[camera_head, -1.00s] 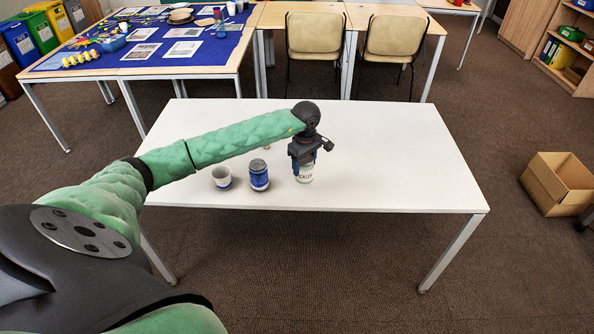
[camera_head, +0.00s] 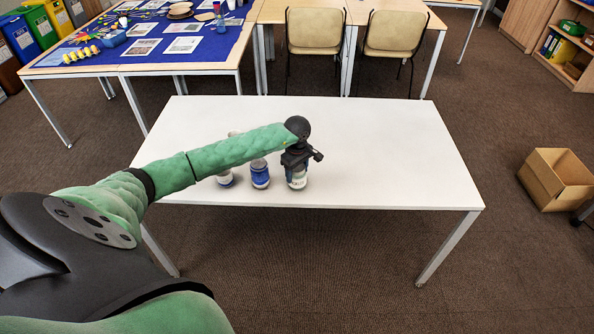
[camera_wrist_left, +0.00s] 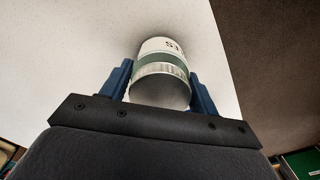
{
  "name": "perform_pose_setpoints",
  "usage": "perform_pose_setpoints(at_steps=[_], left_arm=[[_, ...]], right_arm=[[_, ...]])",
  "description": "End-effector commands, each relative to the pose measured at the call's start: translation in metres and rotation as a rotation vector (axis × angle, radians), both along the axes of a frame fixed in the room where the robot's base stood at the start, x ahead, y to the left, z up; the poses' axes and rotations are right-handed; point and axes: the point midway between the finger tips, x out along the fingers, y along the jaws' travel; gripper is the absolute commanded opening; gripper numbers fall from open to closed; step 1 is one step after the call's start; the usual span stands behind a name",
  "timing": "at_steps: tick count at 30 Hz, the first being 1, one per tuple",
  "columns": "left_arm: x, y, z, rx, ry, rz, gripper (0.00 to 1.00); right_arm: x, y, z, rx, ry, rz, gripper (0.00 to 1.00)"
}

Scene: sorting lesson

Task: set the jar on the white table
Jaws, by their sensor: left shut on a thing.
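My left gripper (camera_head: 297,165) is above the near part of the white table (camera_head: 390,150), pointing down. It is shut on a jar (camera_head: 297,182) with a pale label and dark lettering. In the left wrist view the jar (camera_wrist_left: 163,70) sits between the two blue fingers, with the white table top (camera_wrist_left: 70,60) behind it. The jar looks upright, low over the table or on it; I cannot tell whether its base touches. My right gripper is not in view.
A blue jar (camera_head: 260,176) stands just left of the held jar. The table's right half is clear. A cardboard box (camera_head: 557,181) is on the floor at right.

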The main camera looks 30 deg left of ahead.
Motion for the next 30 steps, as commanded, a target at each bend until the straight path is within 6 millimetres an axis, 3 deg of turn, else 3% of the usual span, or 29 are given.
perform_pose_setpoints(at_steps=[12, 13, 15, 16, 30], left_arm=[[0.0, 0.0001, -0.0026, 0.0, 0.0, 0.0, 0.34], [-0.0001, 0.0, -0.0022, 0.0, 0.0, 0.0, 0.66], [-0.0001, 0.0, -0.0022, 0.0, 0.0, 0.0, 0.8], [-0.0001, 0.0, -0.0022, 0.0, 0.0, 0.0, 0.82], [-0.0001, -0.0001, 0.0008, 0.0, 0.001, 0.0, 0.82]], right_arm=[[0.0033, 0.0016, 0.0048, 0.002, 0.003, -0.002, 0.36], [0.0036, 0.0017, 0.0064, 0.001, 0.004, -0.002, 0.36], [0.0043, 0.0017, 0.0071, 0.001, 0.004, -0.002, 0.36], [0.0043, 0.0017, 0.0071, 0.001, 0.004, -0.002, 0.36], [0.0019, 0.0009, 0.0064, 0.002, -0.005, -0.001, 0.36]])
